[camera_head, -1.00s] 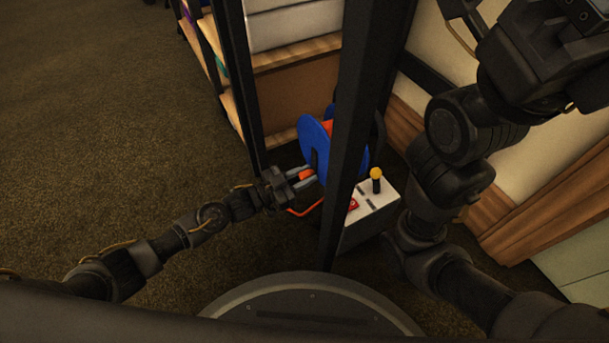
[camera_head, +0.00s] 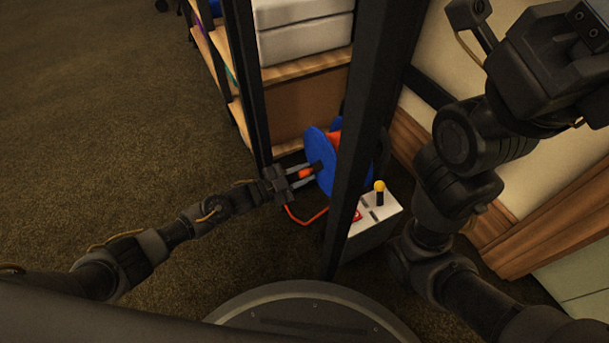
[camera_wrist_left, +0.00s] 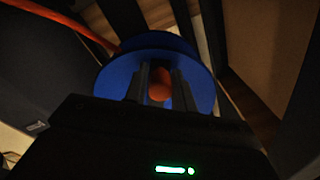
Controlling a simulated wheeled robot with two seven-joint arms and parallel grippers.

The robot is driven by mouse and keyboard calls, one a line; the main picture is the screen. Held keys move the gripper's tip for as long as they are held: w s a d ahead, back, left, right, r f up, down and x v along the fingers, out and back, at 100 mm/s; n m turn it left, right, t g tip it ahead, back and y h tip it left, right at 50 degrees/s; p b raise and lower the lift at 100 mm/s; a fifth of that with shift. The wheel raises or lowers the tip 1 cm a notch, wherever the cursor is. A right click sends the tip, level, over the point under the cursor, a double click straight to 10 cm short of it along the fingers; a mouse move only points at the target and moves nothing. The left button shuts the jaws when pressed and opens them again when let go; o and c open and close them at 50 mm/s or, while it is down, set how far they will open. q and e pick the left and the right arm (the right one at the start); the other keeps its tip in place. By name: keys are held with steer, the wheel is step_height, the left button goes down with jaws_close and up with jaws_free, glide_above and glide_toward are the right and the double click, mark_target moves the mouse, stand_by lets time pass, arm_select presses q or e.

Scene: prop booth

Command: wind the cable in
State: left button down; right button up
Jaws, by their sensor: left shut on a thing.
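A blue cable reel (camera_head: 320,170) with orange cable on its drum stands behind a dark upright post, which hides part of it. My left gripper (camera_head: 306,173) is at the near face of the reel, shut on its orange crank knob (camera_head: 305,174). In the left wrist view the knob (camera_wrist_left: 160,86) sits between the two fingers, in front of the blue disc (camera_wrist_left: 190,62). A loose length of orange cable (camera_head: 308,222) hangs below the gripper, and it also shows in the left wrist view (camera_wrist_left: 68,20). My right arm is raised at the right; its fingertips are not clearly visible.
The dark post (camera_head: 356,125) stands close to the reel and my left gripper. A light control box (camera_head: 372,225) with a yellow-topped lever (camera_head: 380,190) is below right. Shelves with white boxes (camera_head: 305,30) stand behind. Open carpet (camera_head: 110,130) lies at left.

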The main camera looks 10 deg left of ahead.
arm_select(q)
steer(key=shift+s, duration=0.1)
stand_by(0.4)
steer(key=c, duration=1.2)
jaws_free()
steer(key=shift+a, duration=0.25)
steer(key=p+v, duration=0.5)
steer(key=v, duration=0.5)
steer(key=shift+s+a, duration=0.1)
steer(key=shift+s, duration=0.1)
steer(key=shift+c, duration=0.5)
